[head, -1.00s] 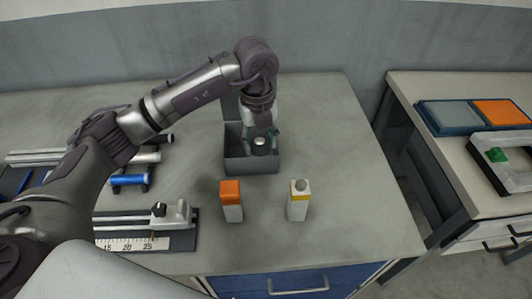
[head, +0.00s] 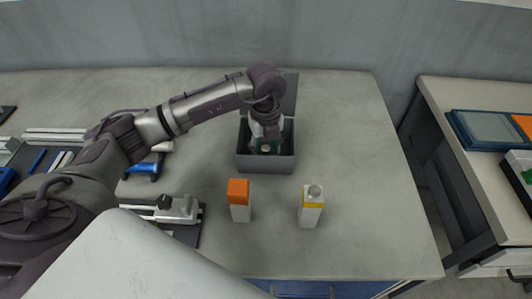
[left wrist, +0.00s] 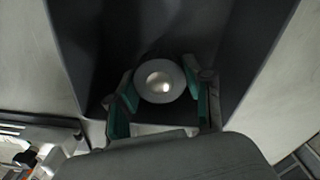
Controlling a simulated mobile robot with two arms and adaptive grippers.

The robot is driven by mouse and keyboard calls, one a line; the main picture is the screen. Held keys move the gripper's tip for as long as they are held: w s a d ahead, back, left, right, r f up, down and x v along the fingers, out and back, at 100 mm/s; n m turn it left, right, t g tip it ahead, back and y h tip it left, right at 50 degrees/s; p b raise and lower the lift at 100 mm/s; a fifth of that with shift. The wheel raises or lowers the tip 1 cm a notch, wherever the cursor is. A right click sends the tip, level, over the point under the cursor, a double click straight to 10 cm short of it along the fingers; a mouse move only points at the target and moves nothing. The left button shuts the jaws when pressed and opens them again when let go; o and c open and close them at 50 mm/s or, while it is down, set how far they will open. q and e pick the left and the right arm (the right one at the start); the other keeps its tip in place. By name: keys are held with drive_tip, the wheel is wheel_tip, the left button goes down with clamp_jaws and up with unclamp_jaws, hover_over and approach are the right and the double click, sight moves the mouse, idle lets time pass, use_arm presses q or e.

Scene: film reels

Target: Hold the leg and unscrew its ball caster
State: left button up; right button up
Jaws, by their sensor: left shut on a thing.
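My left gripper (head: 265,148) reaches down into an open grey box (head: 266,163) on the bench. In the left wrist view its green-padded fingers (left wrist: 160,88) are shut on a round grey ball caster with a shiny domed ball (left wrist: 160,87). Whether anything is attached beneath the caster is hidden. A white upright post with a yellow band (head: 311,212) stands in front of the box and has a round grey ball-like top. A white post with an orange top (head: 239,201) stands to its left. Which of them is the leg, I cannot tell. My right gripper is out of view.
A dark fixture with a light rail and clamp (head: 178,210) lies at the front left. Blue and silver parts (head: 146,167) lie left of the box. The bench's right part is clear. A second table with a blue tray (head: 488,130) stands right, across a gap.

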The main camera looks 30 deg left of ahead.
sight(266, 151)
use_arm(q)
wheel_tip(266, 151, down, 2)
drive_tip(key=shift+f, duration=0.45)
drive_tip(key=shift+f, duration=0.1)
drive_tip(key=o, duration=1.3)
